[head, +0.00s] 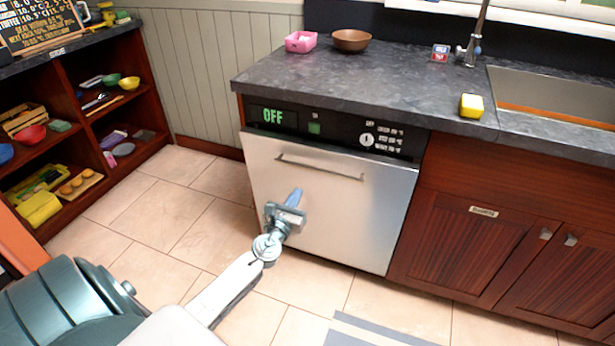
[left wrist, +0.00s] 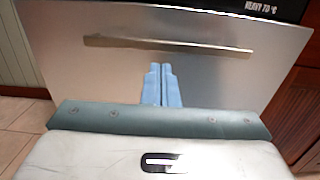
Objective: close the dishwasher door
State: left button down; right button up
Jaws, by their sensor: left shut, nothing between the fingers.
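The dishwasher door (head: 335,215) is a flat silver panel with a bar handle (head: 320,168) near its top. It stands upright or almost upright beneath the black control panel (head: 345,133), whose display reads OFF. I cannot tell whether a small gap remains at its top edge. My left gripper (head: 295,193) is shut and empty in front of the door's left half, below the handle. In the left wrist view, its blue fingers (left wrist: 161,68) point at the door (left wrist: 210,78), under the handle (left wrist: 165,44). Whether the fingertips touch it is unclear. My right gripper is out of view.
The dark countertop (head: 340,85) above holds a pink dish (head: 300,42), a brown bowl (head: 351,40) and a yellow sponge (head: 471,106). Wooden cabinets (head: 490,235) adjoin on the right. An open shelf (head: 72,98) stands at left. The tiled floor (head: 165,215) between is clear.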

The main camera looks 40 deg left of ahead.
aim_at(311, 169)
pick_arm(q)
jog(key=x, duration=0.7)
jog(key=shift+w+a+b, duration=0.1)
jog(key=shift+w+b, duration=0.2)
jog(key=shift+w, duration=0.1)
jog(key=shift+w+a, duration=0.1)
jog(key=shift+w, duration=0.6)
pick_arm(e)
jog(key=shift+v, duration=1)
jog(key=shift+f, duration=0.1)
